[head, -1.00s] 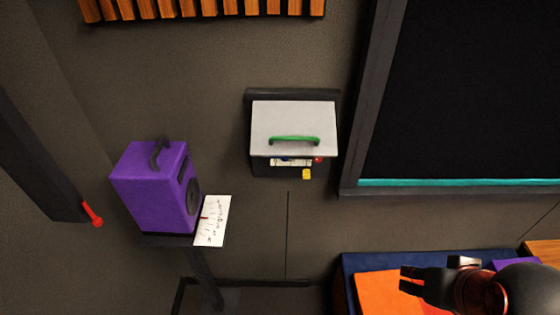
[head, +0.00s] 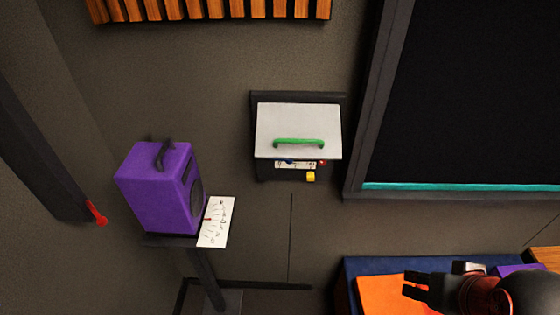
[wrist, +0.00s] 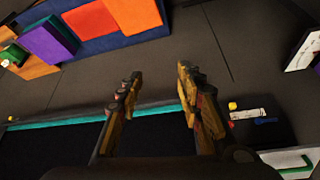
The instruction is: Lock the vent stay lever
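A wall box with a light lid and a green handle (head: 299,142) is at the centre of the head view. A yellow knob (head: 311,176), a small red knob and a white label show under the lid. A red lever-like handle (head: 96,213) sticks out at the lower end of a dark frame on the left wall. I cannot tell which part is the vent stay lever. My gripper (head: 409,285) is at the lower right, well away from both. In the wrist view my gripper (wrist: 158,80) has its fingers apart with nothing between them.
A purple speaker (head: 155,190) stands on a dark stand beside a white sheet (head: 216,222), left of the box. A large dark window with a teal sill (head: 460,186) is at right. Orange and blue padded blocks (head: 380,297) lie below my gripper. The wall between is bare.

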